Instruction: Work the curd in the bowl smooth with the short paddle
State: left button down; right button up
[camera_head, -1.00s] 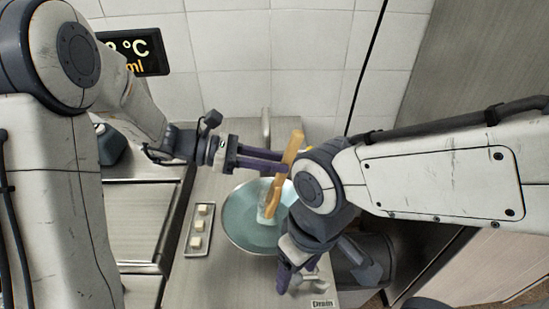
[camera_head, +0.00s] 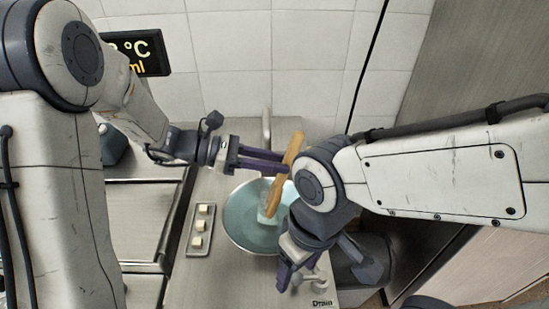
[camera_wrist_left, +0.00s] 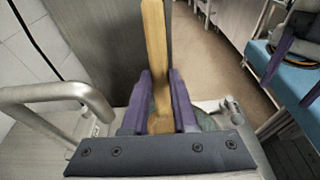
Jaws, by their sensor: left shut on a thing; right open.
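My left gripper (camera_head: 283,165) is shut on the short wooden paddle (camera_head: 293,150). It holds the paddle tilted, upper end to the right, lower end reaching down into the teal bowl (camera_head: 236,232). The paddle's handle (camera_wrist_left: 154,40) also stands up between the purple fingers in the left wrist view. A pale patch (camera_head: 264,217), apparently the curd, shows at the paddle's lower end. My right gripper (camera_head: 291,277) is open at the bowl's lower right. My right arm hides the bowl's right side, so I cannot tell whether the right gripper touches the rim.
A small tray (camera_head: 199,251) with three pale cubes lies left of the bowl. A metal tap (camera_head: 266,128) rises behind the bowl, and it looks close in the left wrist view (camera_wrist_left: 60,92). A display (camera_head: 138,52) hangs on the tiled wall. Bare counter (camera_head: 225,285) lies in front.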

pick_arm(q)
jog(key=shift+s, duration=0.25)
jog(key=shift+w, duration=0.15)
jog(key=shift+w+f, duration=0.2)
jog(key=shift+w, duration=0.6)
jog(key=shift+s, duration=0.1)
jog(key=shift+s+a+r+p, duration=0.1)
jog(key=shift+s+p, duration=0.2)
jog(key=shift+s, duration=0.45)
jog(key=shift+w, duration=0.5)
jog(key=shift+s, duration=0.15)
